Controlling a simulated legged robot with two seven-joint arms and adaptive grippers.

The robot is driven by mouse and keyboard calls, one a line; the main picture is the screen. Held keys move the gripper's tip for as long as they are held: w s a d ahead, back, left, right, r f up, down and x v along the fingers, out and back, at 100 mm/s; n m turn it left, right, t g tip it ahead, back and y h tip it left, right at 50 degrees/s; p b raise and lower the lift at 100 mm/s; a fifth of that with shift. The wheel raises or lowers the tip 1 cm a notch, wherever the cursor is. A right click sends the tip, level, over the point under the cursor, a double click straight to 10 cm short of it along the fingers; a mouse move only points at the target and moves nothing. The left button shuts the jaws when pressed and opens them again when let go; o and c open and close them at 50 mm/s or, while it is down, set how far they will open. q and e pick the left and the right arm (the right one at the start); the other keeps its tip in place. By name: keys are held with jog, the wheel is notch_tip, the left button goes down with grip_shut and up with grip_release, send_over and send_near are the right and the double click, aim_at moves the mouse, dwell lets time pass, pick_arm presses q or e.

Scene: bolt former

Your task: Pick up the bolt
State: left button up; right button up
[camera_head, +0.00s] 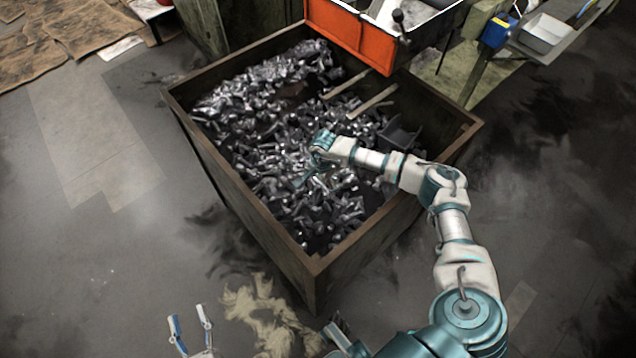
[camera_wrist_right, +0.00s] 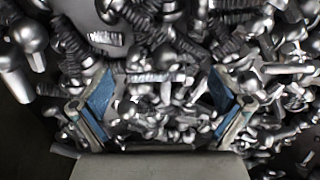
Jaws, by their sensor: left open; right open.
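Many shiny metal bolts (camera_head: 265,95) lie heaped in a large open bin (camera_head: 245,190). The right wrist view shows bolts (camera_wrist_right: 160,75) close up, with round heads and threaded shanks at all angles. My right gripper (camera_head: 312,172) reaches into the bin over the pile, and its fingers are hard to make out there against the bolts. In the right wrist view its two blue-padded fingers (camera_wrist_right: 160,95) are spread apart. Several bolts show between and beyond them, and none is visibly gripped. My left gripper (camera_head: 188,322) is open and empty, low at the left, outside the bin.
The bin's brown walls rise around the pile and my right arm passes over its right wall. An orange container (camera_head: 350,32) stands at the bin's back edge. Two bars (camera_head: 372,102) and a dark scoop-like piece (camera_head: 400,136) lie among the bolts. Left floor is mostly clear.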

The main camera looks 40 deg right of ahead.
jog(key=shift+a, duration=0.1)
jog(key=c, duration=1.4)
jog(key=shift+o, duration=0.2)
